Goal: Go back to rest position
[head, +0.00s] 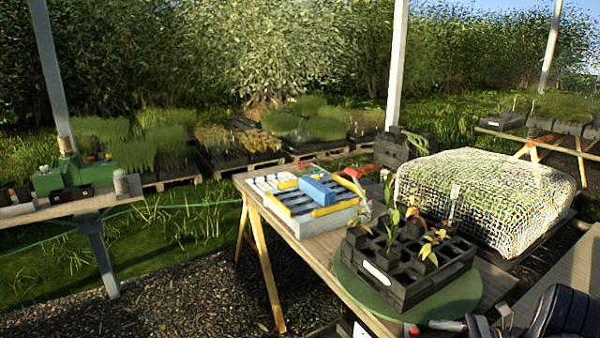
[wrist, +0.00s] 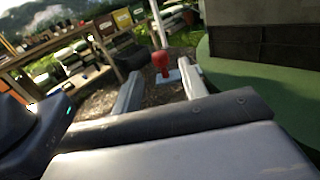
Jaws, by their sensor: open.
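My gripper (wrist: 160,88) is open in the wrist view, its two pale fingers spread apart. Between them in the picture shows a small red object (wrist: 161,62) on a pale blue base; it looks to be beyond the fingertips, and nothing is visibly held. In the head view my gripper (head: 478,324) is at the lower right corner, beside the near edge of the green round turntable (head: 456,305). A black tube tray (head: 392,290) with several seedlings stands on the turntable. My gripper's lower part is cut off by the picture's edge.
The wooden table (head: 335,268) also holds a blue and yellow rack (head: 315,215). A netted white block (head: 485,195) stands behind the tray. A bench (head: 60,207) with green equipment is at the left. Gravel (head: 190,285) lies open between them. Wooden shelves (wrist: 75,65) show in the wrist view.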

